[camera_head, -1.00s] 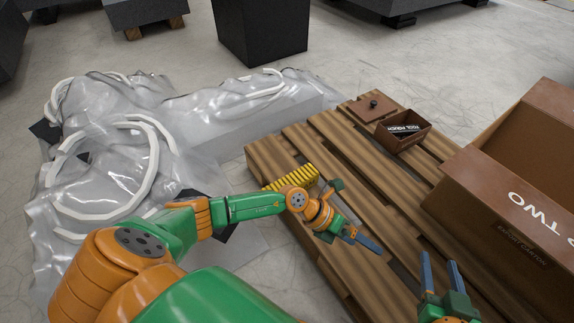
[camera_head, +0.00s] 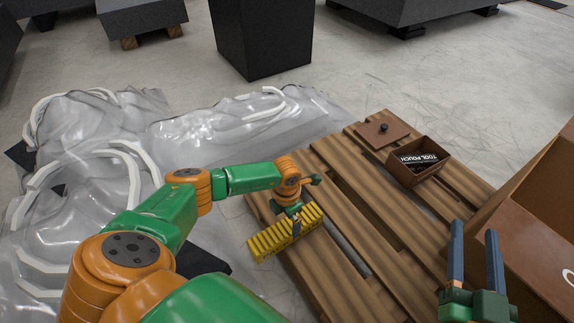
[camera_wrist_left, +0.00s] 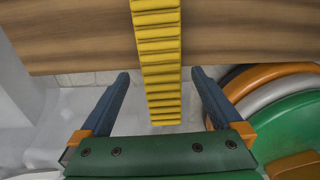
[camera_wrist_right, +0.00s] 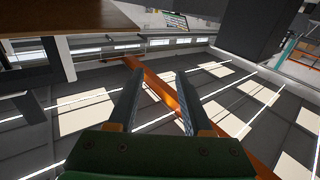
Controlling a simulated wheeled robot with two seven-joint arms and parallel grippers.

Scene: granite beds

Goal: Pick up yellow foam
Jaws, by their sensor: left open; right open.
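The yellow foam (camera_head: 266,242) is a long, ribbed block at the left edge of the wooden pallet (camera_head: 383,236). One end reaches past the pallet's edge. My left gripper (camera_head: 295,222) points down over the foam in the head view, with a finger in front of its side. In the left wrist view the foam (camera_wrist_left: 160,52) runs between the two open fingers, with a gap on each side. My right gripper (camera_head: 476,255) is open and empty at the lower right. The right wrist view shows nothing between its fingers.
A large brown carton (camera_head: 535,215) stands at the right. Clear plastic sheeting (camera_head: 90,170) covers the floor at left. Middle planks are clear.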

